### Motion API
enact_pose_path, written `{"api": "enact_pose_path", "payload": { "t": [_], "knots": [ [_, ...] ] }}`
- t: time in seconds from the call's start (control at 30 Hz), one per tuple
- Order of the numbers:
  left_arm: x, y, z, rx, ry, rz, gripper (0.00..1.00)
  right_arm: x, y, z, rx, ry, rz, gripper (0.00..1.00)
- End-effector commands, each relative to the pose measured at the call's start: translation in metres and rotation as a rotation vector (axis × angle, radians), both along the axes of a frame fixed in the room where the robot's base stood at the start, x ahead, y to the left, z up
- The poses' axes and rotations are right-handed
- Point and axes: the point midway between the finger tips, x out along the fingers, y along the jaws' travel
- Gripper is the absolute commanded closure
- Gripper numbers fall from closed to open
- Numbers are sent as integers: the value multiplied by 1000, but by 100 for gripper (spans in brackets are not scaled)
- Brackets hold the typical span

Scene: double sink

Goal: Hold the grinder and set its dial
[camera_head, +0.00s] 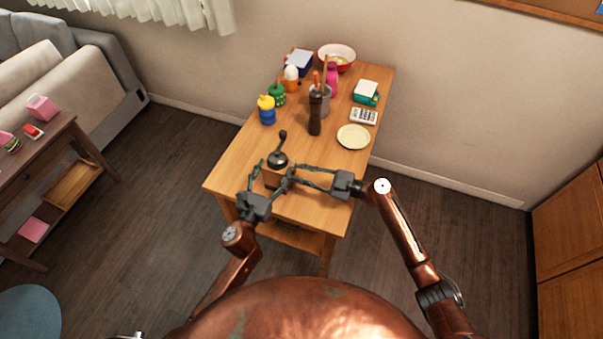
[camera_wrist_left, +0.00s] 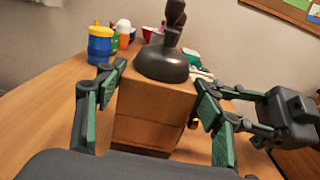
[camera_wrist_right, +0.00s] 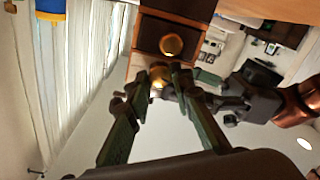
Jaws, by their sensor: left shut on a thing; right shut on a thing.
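The grinder has a wooden box body, a dark domed top (camera_head: 278,159) and a crank handle, and stands upright near the table's front edge. My left gripper (camera_head: 268,182) is shut on its body, which shows between the fingers in the left wrist view (camera_wrist_left: 155,103). My right gripper (camera_head: 290,177) reaches in from the right. In the right wrist view its fingertips (camera_wrist_right: 161,82) are shut on a small brass knob, seemingly the dial (camera_wrist_right: 158,84). Another round brass knob (camera_wrist_right: 172,44) shows on the wooden body. The dial's setting cannot be read.
Behind the grinder on the wooden table (camera_head: 236,160) stand a dark pepper mill (camera_head: 315,115), a utensil holder (camera_head: 325,101), a blue and yellow jar (camera_head: 267,112), a plate (camera_head: 353,137) and a calculator (camera_head: 364,116). The table's left front is clear.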

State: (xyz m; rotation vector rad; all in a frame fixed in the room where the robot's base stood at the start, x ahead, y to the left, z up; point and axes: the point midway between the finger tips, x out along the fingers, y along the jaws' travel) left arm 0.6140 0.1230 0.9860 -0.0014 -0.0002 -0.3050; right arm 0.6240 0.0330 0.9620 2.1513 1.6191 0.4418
Motion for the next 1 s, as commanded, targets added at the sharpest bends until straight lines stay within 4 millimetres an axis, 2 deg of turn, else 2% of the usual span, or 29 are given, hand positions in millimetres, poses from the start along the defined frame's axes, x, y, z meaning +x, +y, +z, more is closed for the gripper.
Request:
{"api": "enact_pose_path", "payload": {
  "t": [0.3,0.33,0.6,0.87,1.0],
  "knots": [
    [0,0,-1,2,0,1,65,0,0,0,4,14,1,100],
    [0,0,-1,2,0,1,65,0,0,0,4,14,1,79],
    [0,0,-1,2,0,1,65,0,0,0,4,13,0,61],
    [0,1,-1,2,0,2,65,0,-1,0,4,13,0,61],
    [0,1,-1,2,0,2,65,-3,-13,-1,3,15,-3,61]
  ]
}}
